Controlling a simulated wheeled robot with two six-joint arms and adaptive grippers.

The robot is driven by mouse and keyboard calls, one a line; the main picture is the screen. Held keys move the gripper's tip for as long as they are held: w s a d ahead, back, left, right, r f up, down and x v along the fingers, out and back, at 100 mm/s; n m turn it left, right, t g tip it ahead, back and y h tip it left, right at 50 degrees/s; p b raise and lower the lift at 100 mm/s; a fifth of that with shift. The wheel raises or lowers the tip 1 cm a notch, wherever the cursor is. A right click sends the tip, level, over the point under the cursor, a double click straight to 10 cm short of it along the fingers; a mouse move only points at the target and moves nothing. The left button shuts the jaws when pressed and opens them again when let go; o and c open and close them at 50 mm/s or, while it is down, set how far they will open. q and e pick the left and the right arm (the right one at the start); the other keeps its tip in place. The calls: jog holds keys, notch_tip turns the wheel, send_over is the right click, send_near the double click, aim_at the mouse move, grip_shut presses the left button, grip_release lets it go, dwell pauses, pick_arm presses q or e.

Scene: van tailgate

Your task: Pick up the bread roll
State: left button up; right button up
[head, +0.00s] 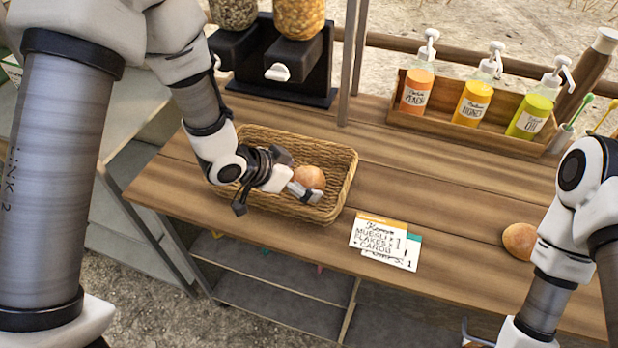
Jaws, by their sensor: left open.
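A round, brown bread roll (309,177) lies in the wicker basket (342,172) on the wooden counter. My left gripper (276,198) is open and reaches into the basket from the left. One finger is close to the front left of this roll, partly covering its lower edge; I cannot tell whether they touch.
Paper cards (385,241) lie right of the basket. A wooden rack (440,125) with several pump bottles stands along the back. A dark dispenser stand (305,75) is behind the basket. The counter between basket and rack is clear.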

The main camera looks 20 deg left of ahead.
pick_arm(q)
jog(key=shift+x, duration=0.8)
jog(key=shift+r, duration=0.15)
jog(key=shift+s, duration=0.15)
jog(key=c, duration=0.9)
